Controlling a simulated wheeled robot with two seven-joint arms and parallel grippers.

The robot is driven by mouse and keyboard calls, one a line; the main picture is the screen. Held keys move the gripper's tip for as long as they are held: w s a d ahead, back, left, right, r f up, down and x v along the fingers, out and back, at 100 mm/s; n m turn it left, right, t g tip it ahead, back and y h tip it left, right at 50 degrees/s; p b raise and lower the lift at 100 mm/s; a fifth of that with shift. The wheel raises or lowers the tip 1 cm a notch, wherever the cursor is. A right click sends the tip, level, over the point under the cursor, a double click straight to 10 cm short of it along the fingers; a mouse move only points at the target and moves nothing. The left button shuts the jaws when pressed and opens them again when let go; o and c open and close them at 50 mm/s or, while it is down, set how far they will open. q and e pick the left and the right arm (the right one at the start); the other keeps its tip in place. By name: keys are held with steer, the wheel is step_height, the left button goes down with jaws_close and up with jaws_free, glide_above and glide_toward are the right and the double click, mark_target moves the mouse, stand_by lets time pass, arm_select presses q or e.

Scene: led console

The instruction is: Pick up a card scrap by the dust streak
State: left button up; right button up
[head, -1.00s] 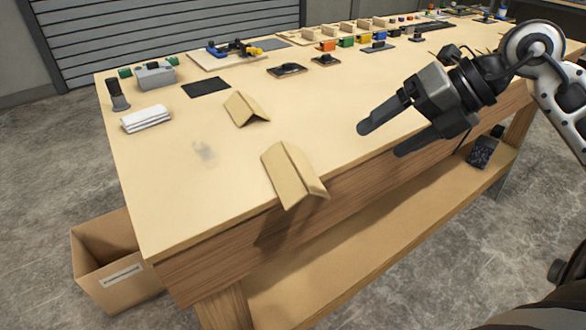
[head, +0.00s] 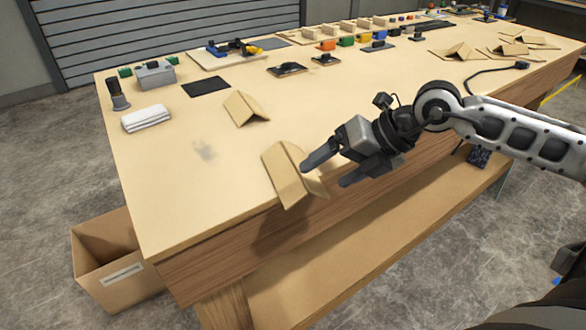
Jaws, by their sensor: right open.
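A folded tan card scrap (head: 284,176) lies at the front edge of the workbench, its front end sticking out past the edge. A second folded card scrap (head: 245,108) lies farther back. A grey dust streak (head: 205,151) is on the bench top, left of the front scrap and in front of the second one. My right gripper (head: 323,168) is open and empty, with its fingertips at the right side of the front scrap. One finger overlaps the scrap in the picture; I cannot tell whether they touch. My left gripper is not in view.
A white folded cloth (head: 146,118), a dark mat (head: 206,87) and a grey box (head: 155,75) stand at the left of the bench. An open cardboard box (head: 112,275) is on the floor. More card scraps (head: 458,51) lie at the far right.

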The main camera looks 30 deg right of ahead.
mark_target(313, 182)
steer(key=shift+w+a+f, duration=0.3)
steer(key=shift+w+a, duration=0.05)
steer(key=shift+w, duration=0.05)
steer(key=shift+p+x, duration=0.3)
steer(key=shift+x, duration=0.85)
steer(key=shift+s, duration=0.1)
steer(key=c, duration=1.1)
